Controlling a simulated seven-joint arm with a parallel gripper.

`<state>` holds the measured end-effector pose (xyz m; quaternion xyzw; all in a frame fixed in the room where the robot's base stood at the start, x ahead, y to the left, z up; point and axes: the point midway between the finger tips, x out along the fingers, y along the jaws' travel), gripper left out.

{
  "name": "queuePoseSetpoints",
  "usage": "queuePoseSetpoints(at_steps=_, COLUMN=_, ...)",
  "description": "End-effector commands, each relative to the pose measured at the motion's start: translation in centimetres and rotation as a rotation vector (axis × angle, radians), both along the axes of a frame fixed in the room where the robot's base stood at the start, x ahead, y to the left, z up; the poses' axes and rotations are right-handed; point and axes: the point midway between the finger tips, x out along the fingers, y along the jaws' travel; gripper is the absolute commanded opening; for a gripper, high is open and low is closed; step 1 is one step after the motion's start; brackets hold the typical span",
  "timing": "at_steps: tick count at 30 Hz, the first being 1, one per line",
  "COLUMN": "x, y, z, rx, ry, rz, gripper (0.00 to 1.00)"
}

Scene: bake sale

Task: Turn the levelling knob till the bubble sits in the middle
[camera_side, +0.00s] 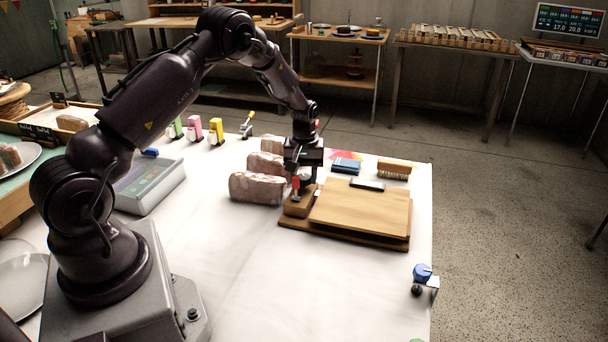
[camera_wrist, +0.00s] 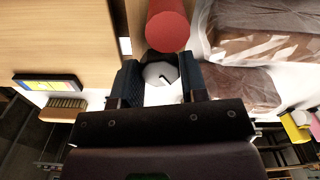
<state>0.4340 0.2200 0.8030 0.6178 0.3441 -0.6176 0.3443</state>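A pale grey round knob (camera_wrist: 160,74) with a dark mark on its face lies between the fingertips of my gripper (camera_wrist: 161,84) in the wrist view. The fingers stand apart on either side of it; I cannot tell whether they press on it. In the side view my gripper (camera_side: 303,172) is low at the back left corner of the wooden board (camera_side: 360,212), and the knob is mostly hidden. A small dark level (camera_side: 367,184) lies on the board.
A red upright cylinder (camera_side: 295,184) on a wooden block (camera_side: 299,204) stands close beside my gripper. Wrapped loaves (camera_side: 256,188) lie to the left. A brush (camera_side: 394,168) and blue box (camera_side: 346,165) lie behind the board. The table's front is mostly clear.

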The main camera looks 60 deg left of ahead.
Motion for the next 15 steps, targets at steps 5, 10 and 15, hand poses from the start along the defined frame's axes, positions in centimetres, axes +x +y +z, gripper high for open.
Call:
queuePoseSetpoints(at_steps=5, x=-0.01, y=-0.01, z=0.02, rx=0.000, ry=0.000, rz=-0.003, gripper=0.16)
queuePoseSetpoints(at_steps=10, x=-0.01, y=-0.02, z=0.03, rx=-0.001, ry=0.001, rz=-0.122, gripper=0.16)
queuePoseSetpoints(at_steps=15, x=-0.01, y=-0.02, z=0.04, rx=0.000, ry=0.001, rz=-0.218, gripper=0.16)
